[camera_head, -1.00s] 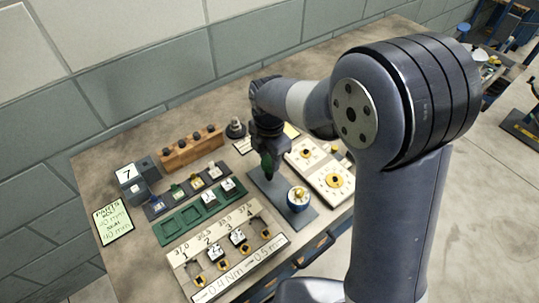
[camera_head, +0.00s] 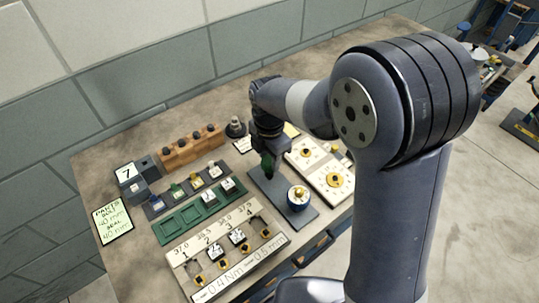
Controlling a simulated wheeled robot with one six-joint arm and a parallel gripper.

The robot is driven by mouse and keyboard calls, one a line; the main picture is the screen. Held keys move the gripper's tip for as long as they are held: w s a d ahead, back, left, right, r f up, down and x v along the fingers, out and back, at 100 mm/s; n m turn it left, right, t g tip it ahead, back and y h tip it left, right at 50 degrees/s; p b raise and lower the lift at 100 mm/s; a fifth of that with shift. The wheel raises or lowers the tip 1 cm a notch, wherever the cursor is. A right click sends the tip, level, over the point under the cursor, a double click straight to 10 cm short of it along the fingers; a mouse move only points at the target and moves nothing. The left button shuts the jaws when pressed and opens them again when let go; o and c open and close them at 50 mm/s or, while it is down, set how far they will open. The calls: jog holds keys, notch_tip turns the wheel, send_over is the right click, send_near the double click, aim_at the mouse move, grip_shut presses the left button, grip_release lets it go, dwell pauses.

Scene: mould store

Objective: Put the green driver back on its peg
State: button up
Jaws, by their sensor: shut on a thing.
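My gripper (camera_head: 268,148) points down over the bench, above the back part of a dark grey plate. It is shut on the green driver (camera_head: 268,163), which hangs roughly upright below the fingers. The driver's lower tip is too small and dark to tell whether it touches the plate. I cannot make out the driver's peg; my gripper and arm cover part of that area.
A blue and white round part (camera_head: 298,197) sits on the dark grey plate (camera_head: 300,221). White boards with yellow fittings (camera_head: 334,180) lie right of it. A green tray (camera_head: 180,222), a numbered board (camera_head: 190,268), a wooden block (camera_head: 185,155) and a dark round piece (camera_head: 236,128) stand around.

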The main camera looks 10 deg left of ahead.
jog(key=shift+f+b, duration=0.55)
jog(key=shift+f, duration=0.3)
jog(key=o, duration=1.6)
jog(key=shift+r, duration=0.1)
jog(key=shift+r+p, duration=2.85)
jog(key=shift+r, duration=0.85)
jog(key=shift+f, duration=0.15)
jog(key=shift+f+b, duration=2.7)
jog(key=shift+f, duration=0.75)
